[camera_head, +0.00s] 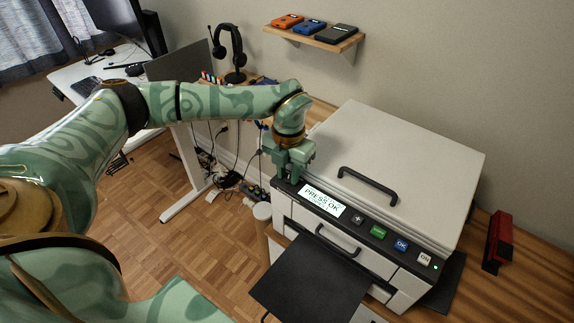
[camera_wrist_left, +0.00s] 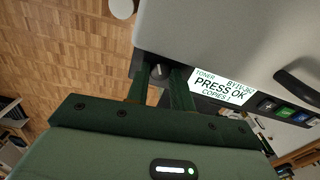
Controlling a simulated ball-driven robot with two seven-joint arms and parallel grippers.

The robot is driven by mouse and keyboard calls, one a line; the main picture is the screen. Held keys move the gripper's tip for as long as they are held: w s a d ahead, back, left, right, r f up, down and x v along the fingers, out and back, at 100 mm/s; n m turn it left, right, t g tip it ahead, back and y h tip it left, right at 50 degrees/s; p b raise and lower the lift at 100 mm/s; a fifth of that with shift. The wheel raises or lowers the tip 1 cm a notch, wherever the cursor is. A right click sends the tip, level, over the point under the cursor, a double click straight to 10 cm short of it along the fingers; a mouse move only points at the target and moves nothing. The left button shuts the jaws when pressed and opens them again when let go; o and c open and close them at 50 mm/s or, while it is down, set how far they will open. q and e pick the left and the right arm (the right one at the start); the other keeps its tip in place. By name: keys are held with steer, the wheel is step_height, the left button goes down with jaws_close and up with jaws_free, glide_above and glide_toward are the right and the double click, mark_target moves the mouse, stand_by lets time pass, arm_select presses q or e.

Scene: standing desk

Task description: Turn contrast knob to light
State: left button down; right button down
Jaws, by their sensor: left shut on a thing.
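A white copier (camera_head: 395,170) with a black-handled lid stands on a wooden desk. Its black front panel has a lit display (camera_head: 322,200) reading "PRESS OK"; the left wrist view shows the display (camera_wrist_left: 220,87) with "TONER" and "COPIES" lines too. The contrast knob (camera_wrist_left: 157,70) is a small dark knob with a light mark, at the panel's end beside the display. My left gripper (camera_head: 289,178) is over that end of the panel. In the left wrist view its green fingers (camera_wrist_left: 160,88) are shut on the knob, one on each side. The gripper hides the knob in the head view. My right gripper is not in view.
Green, blue and white buttons (camera_head: 378,231) line the panel beside the display. A black tray (camera_head: 310,283) sticks out at the front. A red stapler-like object (camera_head: 497,241) lies at the right. A wall shelf (camera_head: 316,37) holds several devices.

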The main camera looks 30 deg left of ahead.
arm_select(q)
steer(key=n+p, duration=0.2)
steer(key=n, duration=0.1)
steer(key=shift+r, duration=0.2)
steer(key=shift+n+p, duration=0.9)
steer(key=shift+n, duration=0.6)
steer(key=shift+f, duration=0.15)
steer(key=c, duration=1.2)
jaws_free()
steer(key=shift+c, duration=0.2)
